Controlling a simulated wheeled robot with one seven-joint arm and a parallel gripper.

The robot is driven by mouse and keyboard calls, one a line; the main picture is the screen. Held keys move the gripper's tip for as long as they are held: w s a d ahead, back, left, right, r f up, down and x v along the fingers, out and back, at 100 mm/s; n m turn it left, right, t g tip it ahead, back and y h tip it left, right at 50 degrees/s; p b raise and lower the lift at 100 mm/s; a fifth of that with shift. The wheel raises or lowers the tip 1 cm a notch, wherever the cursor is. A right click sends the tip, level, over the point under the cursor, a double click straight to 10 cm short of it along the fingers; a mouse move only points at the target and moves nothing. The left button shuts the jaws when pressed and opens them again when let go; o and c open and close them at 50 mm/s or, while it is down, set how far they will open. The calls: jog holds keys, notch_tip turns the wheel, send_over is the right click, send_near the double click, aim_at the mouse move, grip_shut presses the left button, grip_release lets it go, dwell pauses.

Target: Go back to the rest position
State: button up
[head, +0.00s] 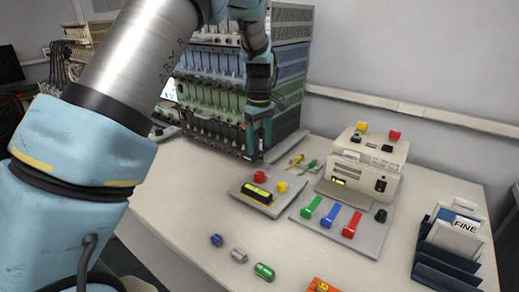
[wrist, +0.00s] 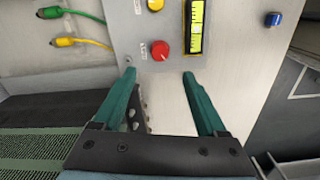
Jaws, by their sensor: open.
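My gripper (head: 258,137) hangs pointing down in front of the tall rack (head: 216,92), above the back left of the table. In the wrist view my gripper (wrist: 158,75) has its two green fingers well apart, with nothing between them. Beyond the fingertips lies the small grey panel (wrist: 168,85), with a red knob (wrist: 160,48), a yellow knob and a yellow-green display (wrist: 195,25). In the head view this panel lies to the right of and nearer than my gripper, clear of it.
A beige box (head: 366,165) with yellow and red knobs stands behind a plate with green, blue and red levers (head: 331,217). Loose blue, grey and green (head: 264,271) cylinders lie in front. A dark file rack (head: 447,262) stands at right. Green and yellow plugs (head: 297,160) lie near the rack.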

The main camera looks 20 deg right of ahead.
dwell(0.3)
jog(key=a+r+m, duration=0.2)
jog(key=a+r, duration=0.1)
jog(key=a, duration=1.8)
jog(key=s+a+m, duration=0.1)
jog(key=s+a, duration=0.4)
jog(key=a, duration=0.2)
jog(key=s+a+m+t, duration=0.1)
jog(key=s+a+m, duration=0.1)
jog(key=s+a, duration=0.4)
jog(key=a, duration=0.2)
jog(key=shift+a+t, duration=0.3)
jog(key=shift+c, duration=0.3)
